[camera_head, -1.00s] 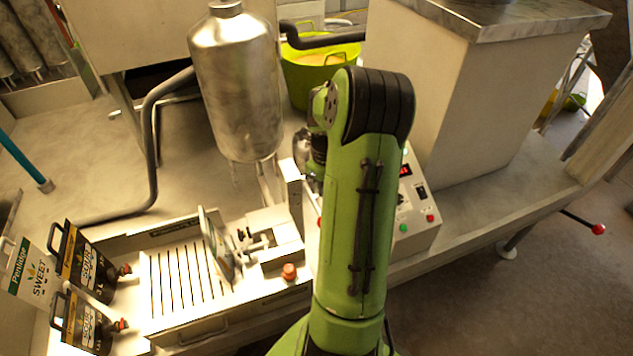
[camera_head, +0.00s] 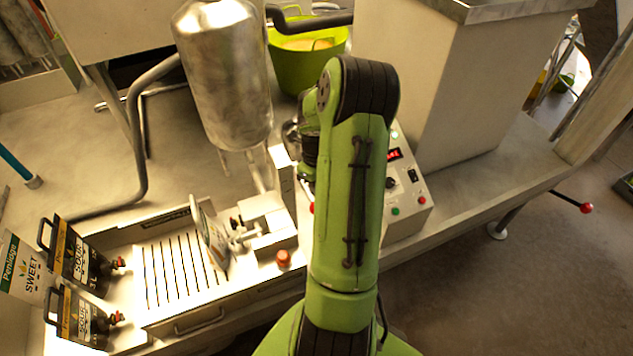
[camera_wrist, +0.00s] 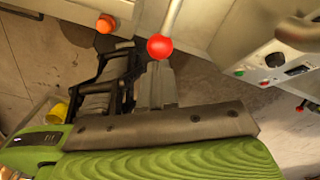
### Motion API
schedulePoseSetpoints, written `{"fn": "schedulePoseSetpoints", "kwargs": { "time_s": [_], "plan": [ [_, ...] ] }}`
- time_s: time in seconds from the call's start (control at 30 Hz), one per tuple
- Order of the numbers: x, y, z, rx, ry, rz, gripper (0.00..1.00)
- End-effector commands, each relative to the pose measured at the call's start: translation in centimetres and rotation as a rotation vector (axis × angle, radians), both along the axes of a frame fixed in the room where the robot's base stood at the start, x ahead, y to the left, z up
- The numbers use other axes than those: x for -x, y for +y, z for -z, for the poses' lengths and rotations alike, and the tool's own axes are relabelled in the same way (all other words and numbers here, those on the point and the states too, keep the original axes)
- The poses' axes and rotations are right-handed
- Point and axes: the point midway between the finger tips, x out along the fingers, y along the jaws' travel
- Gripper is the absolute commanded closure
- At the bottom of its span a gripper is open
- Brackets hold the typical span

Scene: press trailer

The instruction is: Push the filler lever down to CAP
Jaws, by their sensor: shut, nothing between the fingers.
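The filler lever ends in a red ball knob, which shows large at the top of the wrist view (camera_wrist: 160,46), with its metal rod running up out of frame. In the head view a small red knob (camera_head: 312,208) that looks like the same one peeks out left of my arm. My gripper (camera_wrist: 122,52) is shut and empty, its dark linkage just left of and below the knob in the wrist view. I cannot tell whether it touches the knob. In the head view my arm hides the gripper and most of the lever. No CAP mark is legible.
An orange button (camera_wrist: 105,24) sits left of the lever. A control box (camera_head: 405,195) with a red display stands right of my arm. A steel tank (camera_head: 222,75), slotted drip tray (camera_head: 152,310) and juice boxes (camera_head: 80,262) lie left. Another red-knobbed lever (camera_head: 586,208) juts out right.

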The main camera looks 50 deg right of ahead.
Motion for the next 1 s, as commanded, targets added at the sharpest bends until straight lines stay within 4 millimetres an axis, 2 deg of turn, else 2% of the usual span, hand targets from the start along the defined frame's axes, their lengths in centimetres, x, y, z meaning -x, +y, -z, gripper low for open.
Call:
{"fn": "schedulePoseSetpoints", "kwargs": {
  "time_s": [1.0],
  "plan": [
    [0.0, 0.0, 5.3, 0.000, -0.001, -0.001, 1.00]
  ]
}}
